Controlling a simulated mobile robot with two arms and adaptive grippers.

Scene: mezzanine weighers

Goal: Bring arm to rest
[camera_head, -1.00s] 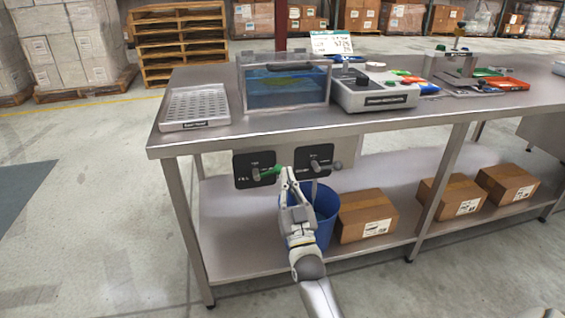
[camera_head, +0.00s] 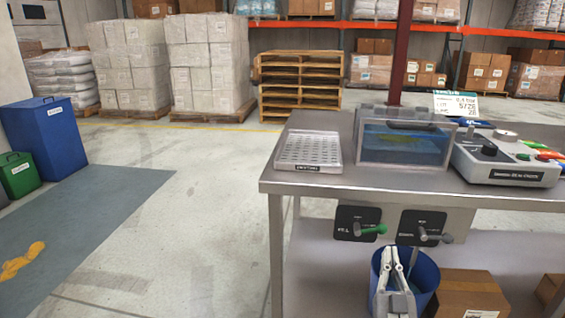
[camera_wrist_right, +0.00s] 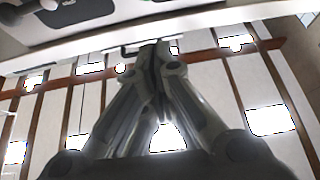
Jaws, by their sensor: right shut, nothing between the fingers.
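My right gripper (camera_head: 393,262) is low in the head view, in front of the blue bucket under the table (camera_head: 330,190). Its fingers are together and hold nothing. In the right wrist view, the closed fingertips (camera_wrist_right: 153,52) point up toward the underside of the table edge. The green-handled valve (camera_head: 372,230) and the grey-handled valve (camera_head: 428,235) are on black panels just above the gripper, which appears apart from them. My left gripper is not in view.
On the table stand a perforated tray (camera_head: 309,169), a clear water tank (camera_head: 404,170) and a grey control box (camera_head: 507,184). The blue bucket (camera_head: 426,275) and a cardboard box (camera_head: 470,291) are below. Blue and green bins (camera_head: 48,135) stand far left.

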